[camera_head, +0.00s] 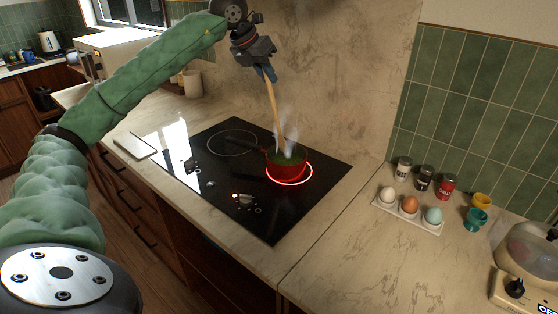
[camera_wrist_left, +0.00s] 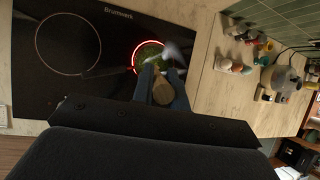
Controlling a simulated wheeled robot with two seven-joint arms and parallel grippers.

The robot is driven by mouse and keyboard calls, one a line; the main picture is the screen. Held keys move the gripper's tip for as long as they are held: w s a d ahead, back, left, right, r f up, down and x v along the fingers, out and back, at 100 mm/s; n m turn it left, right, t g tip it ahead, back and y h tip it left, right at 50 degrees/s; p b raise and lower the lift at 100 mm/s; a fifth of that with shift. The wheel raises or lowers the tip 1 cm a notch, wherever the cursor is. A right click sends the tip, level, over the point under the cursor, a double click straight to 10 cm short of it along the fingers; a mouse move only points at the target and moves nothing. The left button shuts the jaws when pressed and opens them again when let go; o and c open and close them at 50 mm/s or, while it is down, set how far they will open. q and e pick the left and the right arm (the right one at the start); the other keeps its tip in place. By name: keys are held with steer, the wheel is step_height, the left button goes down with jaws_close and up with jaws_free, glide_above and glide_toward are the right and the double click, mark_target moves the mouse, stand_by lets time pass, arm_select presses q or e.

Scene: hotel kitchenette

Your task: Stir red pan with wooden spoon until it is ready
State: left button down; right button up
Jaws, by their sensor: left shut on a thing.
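The red pan (camera_head: 284,168) sits on a cooktop ring that glows red. It holds something green, and pale steam rises from it. My left gripper (camera_head: 268,74) is above the pan, shut on the upper end of the wooden spoon (camera_head: 274,104). The spoon slants down into the pan, and its lower end is hidden in the contents. In the left wrist view the pan (camera_wrist_left: 149,54) lies beyond the fingers, and the spoon (camera_wrist_left: 163,93) shows between the blue fingertips. My right gripper is not in view.
The black cooktop (camera_head: 222,190) has an unlit ring to the left. On the right counter are an egg tray (camera_head: 407,216) with three eggs, several spice jars (camera_head: 424,178), two small cups (camera_head: 476,219) and a cooker (camera_head: 530,262). A white board (camera_head: 134,145) lies left of the cooktop.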

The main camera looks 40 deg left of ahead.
arm_select(q)
steer(key=shift+a+r, duration=0.1)
steer(key=shift+r, duration=0.6)
steer(key=shift+r+p, duration=2)
steer(key=shift+r, duration=0.45)
